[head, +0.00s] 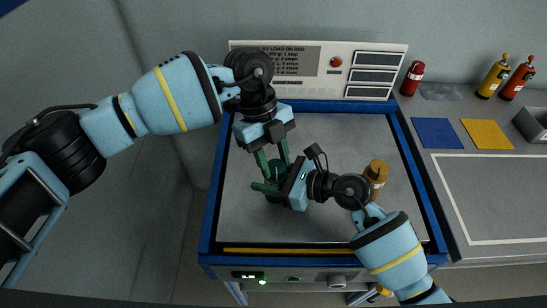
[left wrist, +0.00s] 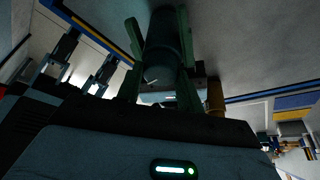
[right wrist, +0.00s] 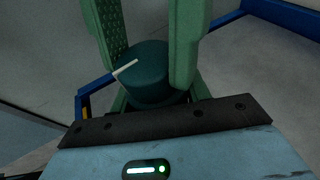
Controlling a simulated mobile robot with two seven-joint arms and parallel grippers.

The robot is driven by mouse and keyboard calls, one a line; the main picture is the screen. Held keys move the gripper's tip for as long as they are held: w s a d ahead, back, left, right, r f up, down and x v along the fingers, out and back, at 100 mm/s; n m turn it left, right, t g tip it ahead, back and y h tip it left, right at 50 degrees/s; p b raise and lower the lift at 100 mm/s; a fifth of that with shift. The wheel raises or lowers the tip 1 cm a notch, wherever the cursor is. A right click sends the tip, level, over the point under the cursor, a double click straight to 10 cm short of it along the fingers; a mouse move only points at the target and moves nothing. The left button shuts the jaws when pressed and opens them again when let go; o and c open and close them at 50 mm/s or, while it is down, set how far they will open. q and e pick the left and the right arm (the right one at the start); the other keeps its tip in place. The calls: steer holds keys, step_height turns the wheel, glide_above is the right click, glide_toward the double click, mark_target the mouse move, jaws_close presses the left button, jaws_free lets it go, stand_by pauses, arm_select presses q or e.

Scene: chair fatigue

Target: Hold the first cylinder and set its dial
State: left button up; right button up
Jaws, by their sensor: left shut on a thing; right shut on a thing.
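The first cylinder (head: 272,196) is dark teal and stands on the bed, mostly hidden by my grippers in the head view. In the right wrist view the cylinder (right wrist: 150,85) shows its round top with a white pointer (right wrist: 125,68). It also shows between green fingers in the left wrist view (left wrist: 161,45). My left gripper (head: 275,170) reaches down from above and is shut on the cylinder. My right gripper (head: 265,190) comes in from the right and is also shut on it. I cannot tell exactly which part each one grips.
A brown-capped cylinder (head: 376,171) stands close by my right arm. A panel with printed text (head: 335,62) stands behind the blue-rimmed bed (head: 335,130).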

arm_select(q)
steer(key=shift+m+y, duration=0.3)
steer(key=shift+m, duration=0.5)
steer(key=shift+g, duration=0.3)
steer(key=o, duration=1)
steer(key=n+t+h, duration=0.1)
steer(key=n, duration=0.2)
steer(key=shift+a, duration=0.1)
steer(key=n+t, duration=0.1)
steer(key=n, duration=0.3)
steer(key=shift+s+h, duration=0.15)
steer(key=shift+h, duration=0.25)
steer(key=w+a+r, duration=0.1)
steer(key=a+r, duration=0.1)
steer(key=r, duration=0.3)
steer(key=w+a+r+m, duration=0.1)
steer(key=a+r, duration=0.1)
steer(key=r, duration=0.4)
steer(key=shift+w, duration=0.25)
